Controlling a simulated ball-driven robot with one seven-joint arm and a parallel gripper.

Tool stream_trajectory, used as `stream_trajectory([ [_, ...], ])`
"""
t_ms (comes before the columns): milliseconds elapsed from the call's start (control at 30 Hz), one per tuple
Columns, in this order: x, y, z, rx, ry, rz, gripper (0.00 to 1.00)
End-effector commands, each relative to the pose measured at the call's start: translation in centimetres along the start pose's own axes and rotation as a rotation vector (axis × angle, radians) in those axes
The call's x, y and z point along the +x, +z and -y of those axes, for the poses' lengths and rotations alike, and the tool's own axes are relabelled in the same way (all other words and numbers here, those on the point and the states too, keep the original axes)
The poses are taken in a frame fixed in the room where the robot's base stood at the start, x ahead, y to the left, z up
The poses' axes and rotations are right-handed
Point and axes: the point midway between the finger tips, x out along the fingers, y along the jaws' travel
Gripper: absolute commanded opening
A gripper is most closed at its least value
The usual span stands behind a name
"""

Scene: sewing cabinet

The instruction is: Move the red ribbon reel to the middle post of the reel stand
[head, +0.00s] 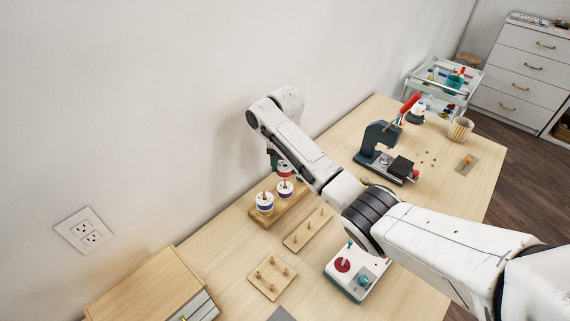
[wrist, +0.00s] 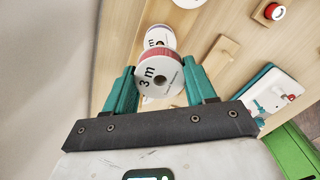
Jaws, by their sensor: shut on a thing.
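The red ribbon reel (wrist: 172,66), with a white face marked "3 m", sits between the fingers of my gripper (wrist: 160,82) in the wrist view. The gripper is shut on it. In the head view the red reel (head: 285,173) is partly covered by my arm, over the far part of a wooden reel stand (head: 262,222). Another reel (wrist: 155,36) shows just beyond the held one in the wrist view. I cannot tell whether the red reel touches a post.
A pegged wooden strip (head: 298,240) and a small pegged board (head: 266,283) lie in front. A white and teal device (head: 350,283) stands to their right, partly under my arm. The wall is close behind the stand.

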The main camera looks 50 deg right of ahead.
Motion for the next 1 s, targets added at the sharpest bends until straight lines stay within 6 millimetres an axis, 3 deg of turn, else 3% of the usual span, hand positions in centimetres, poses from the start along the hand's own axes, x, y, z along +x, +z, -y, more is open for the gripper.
stream_trajectory([
  [1000,2.2,0.0,0.0,0.000,0.000,0.000,0.26],
])
